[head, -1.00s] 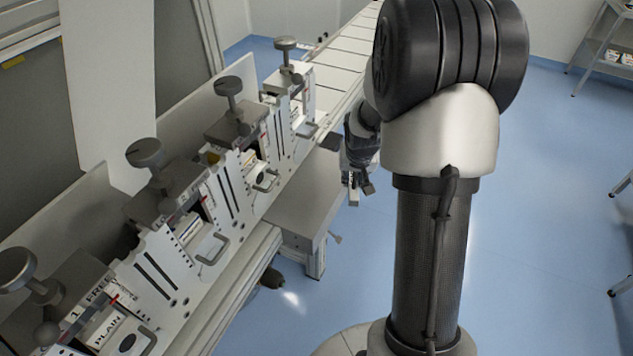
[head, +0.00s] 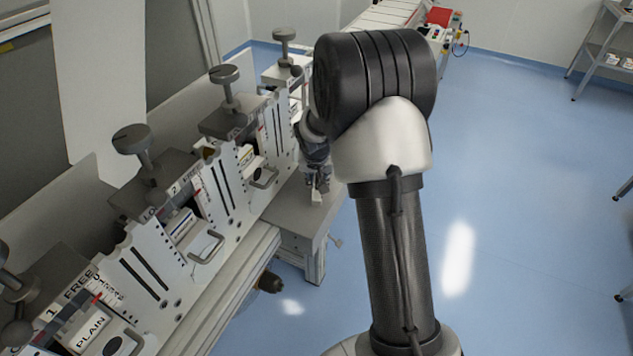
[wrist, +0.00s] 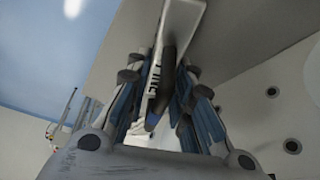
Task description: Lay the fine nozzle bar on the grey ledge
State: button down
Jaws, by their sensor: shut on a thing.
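My gripper (head: 317,184) hangs over the grey ledge (head: 288,212), low beside the machine's side plates in the head view. In the wrist view my gripper (wrist: 165,85) is shut on the fine nozzle bar (wrist: 183,22). The bar is a pale, flat piece with dark lettering on its side, partly hidden between the fingers. A small pale end of it shows below the fingers in the head view (head: 317,198). Whether it touches the ledge cannot be told.
Numbered stations with grey knobs (head: 131,139) and white slotted plates (head: 138,265) line the left, beside the ledge. A red-topped box (head: 439,17) stands at the far end. Blue floor (head: 520,200) lies open to the right.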

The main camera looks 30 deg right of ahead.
jog(key=shift+w+f, duration=0.2)
jog(key=shift+f, duration=0.2)
jog(key=shift+a+r, duration=0.1)
jog(key=shift+r, duration=0.05)
jog(key=shift+f+b, duration=0.3)
jog(key=shift+b, duration=0.1)
jog(key=c, duration=1.4)
grip_release()
jog(key=shift+s+f, duration=0.1)
jog(key=shift+s, duration=0.05)
